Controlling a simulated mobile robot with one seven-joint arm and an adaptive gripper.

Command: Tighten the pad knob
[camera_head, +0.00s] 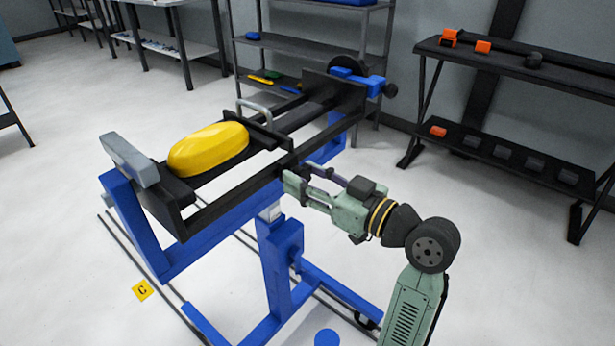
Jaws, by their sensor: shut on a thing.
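My gripper (289,181) is at the near right side of the black frame (232,203) of the stand, reaching in from the right. Its fingertips are against the side rail, shut on a small part there. That part sits where a pad knob would be, but the fingers hide it, so its shape and how far it is turned cannot be seen. A yellow rounded piece (208,149) lies in the frame, left of my gripper. A grey pad-like block (130,158) stands at the frame's left end.
Blue stand legs (277,262) and floor rails lie below my gripper. A black bench (520,60) with orange and dark items stands at right. Open floor lies between.

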